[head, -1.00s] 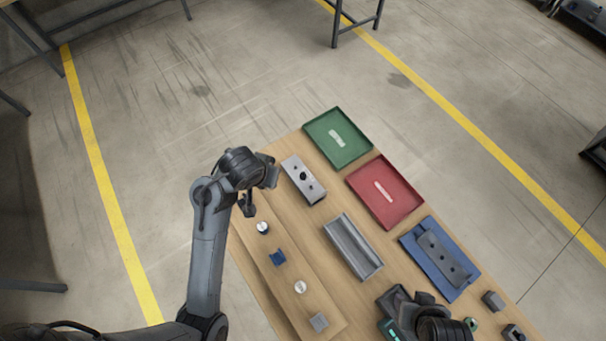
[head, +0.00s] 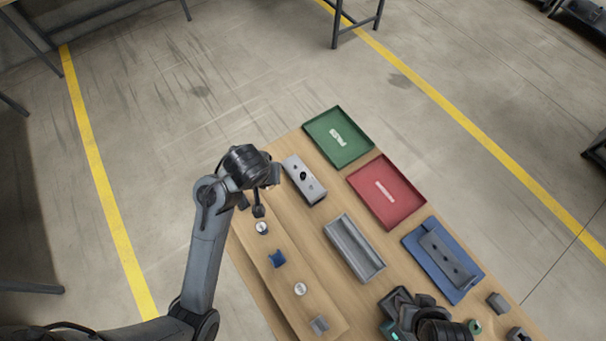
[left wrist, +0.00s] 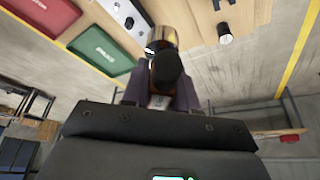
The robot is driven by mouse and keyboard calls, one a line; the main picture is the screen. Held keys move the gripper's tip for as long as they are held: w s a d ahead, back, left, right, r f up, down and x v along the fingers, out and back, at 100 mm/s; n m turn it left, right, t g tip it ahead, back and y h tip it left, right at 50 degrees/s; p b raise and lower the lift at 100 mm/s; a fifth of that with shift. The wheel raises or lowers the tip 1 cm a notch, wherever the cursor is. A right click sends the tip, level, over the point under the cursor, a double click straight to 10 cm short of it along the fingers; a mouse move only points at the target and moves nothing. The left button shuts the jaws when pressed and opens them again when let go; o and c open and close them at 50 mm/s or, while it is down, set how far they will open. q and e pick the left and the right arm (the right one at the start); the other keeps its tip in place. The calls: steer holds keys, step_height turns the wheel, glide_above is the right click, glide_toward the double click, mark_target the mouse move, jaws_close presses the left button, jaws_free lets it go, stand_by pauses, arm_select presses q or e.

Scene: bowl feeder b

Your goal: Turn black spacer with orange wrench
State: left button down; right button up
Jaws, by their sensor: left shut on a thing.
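My left gripper (head: 268,190) is over the table's left corner. In the left wrist view its two fingers (left wrist: 160,98) are shut on a black round-ended piece (left wrist: 168,68), with a shiny coppery cylinder (left wrist: 163,30) just beyond it. I cannot tell whether this is the black spacer or part of a tool. The black piece also hangs below the gripper in the head view (head: 259,211). A small white-and-black cylinder (head: 262,228) stands just below it on the strip. My right gripper (head: 400,305) is low over the table's near side; its jaws are unclear. I make out no orange wrench.
A grey block with holes (head: 304,180) lies right of my left gripper. Green (head: 352,160) and red (head: 405,207) trays, a grey channel (head: 353,248) and a blue tray (head: 412,243) follow. A blue piece (head: 277,258), white disc (head: 300,289) and grey block (head: 319,325) lie along the strip.

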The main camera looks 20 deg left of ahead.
stand_by(0.4)
arm_select(q)
steer(key=shift+n+y+b, duration=0.3)
steer(key=shift+n+b, duration=0.15)
steer(key=shift+n, duration=0.25)
steer(key=shift+n, duration=0.4)
steer(key=shift+n+b, duration=0.3)
steer(key=shift+n, duration=0.1)
steer(key=shift+d, duration=0.1)
steer(key=shift+n+g+y, duration=0.3)
steer(key=shift+n+y, duration=0.1)
steer(key=shift+n, duration=0.2)
steer(key=shift+r, duration=0.1)
